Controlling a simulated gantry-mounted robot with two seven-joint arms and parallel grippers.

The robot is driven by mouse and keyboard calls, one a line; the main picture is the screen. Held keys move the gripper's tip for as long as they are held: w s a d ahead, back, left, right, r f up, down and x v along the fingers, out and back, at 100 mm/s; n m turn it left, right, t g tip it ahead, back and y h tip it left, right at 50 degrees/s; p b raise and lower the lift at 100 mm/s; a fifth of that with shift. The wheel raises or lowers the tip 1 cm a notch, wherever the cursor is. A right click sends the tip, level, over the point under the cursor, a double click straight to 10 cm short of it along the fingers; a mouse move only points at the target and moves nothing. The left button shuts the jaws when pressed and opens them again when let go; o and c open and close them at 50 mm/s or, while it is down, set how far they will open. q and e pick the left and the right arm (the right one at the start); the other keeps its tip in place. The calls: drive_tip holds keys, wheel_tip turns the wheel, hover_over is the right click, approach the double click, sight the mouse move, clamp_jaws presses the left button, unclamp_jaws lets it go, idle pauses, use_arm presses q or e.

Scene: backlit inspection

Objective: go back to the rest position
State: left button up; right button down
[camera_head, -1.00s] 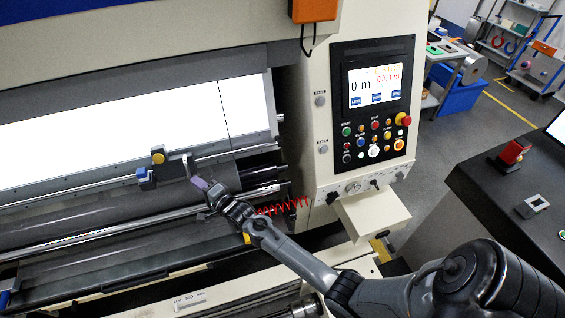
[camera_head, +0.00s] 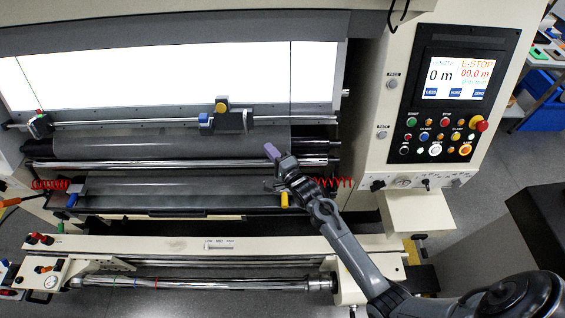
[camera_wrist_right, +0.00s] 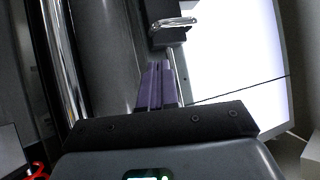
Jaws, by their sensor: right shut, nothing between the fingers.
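My right gripper (camera_head: 271,151) is in front of the machine's rollers, below and to the right of a carriage with a yellow knob and a blue block (camera_head: 228,118). Its purple fingers are together and empty. The fingers also show in the right wrist view (camera_wrist_right: 160,85), pointing towards a dark block with a metal handle (camera_wrist_right: 172,28). A gap shows between the gripper and the carriage in the head view. My left gripper is not in view.
A bright backlit panel (camera_head: 170,75) stands behind the rollers (camera_head: 180,163). A control panel (camera_head: 445,105) with a screen and buttons is at the right. A red coiled hose (camera_head: 335,183) is just right of my gripper. A front beam (camera_head: 180,245) crosses below.

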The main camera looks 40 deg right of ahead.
drive_tip(key=s+a+n+g+p, duration=0.1)
drive_tip(key=s+a+n+g, duration=0.2)
drive_tip(key=s, duration=0.8)
drive_tip(key=s+a+n+g+p, duration=0.2)
drive_tip(key=s+n+g, duration=0.5)
drive_tip(key=s+n, duration=0.4)
drive_tip(key=s+a+r+n+g+p, duration=0.1)
drive_tip(key=s+a+n+g, duration=0.3)
drive_tip(key=s, duration=0.9)
drive_tip(key=a+n, duration=0.1)
drive_tip(key=n, duration=0.2)
drive_tip(key=shift+g+y+p, duration=0.35)
drive_tip(key=shift+g+y, duration=0.05)
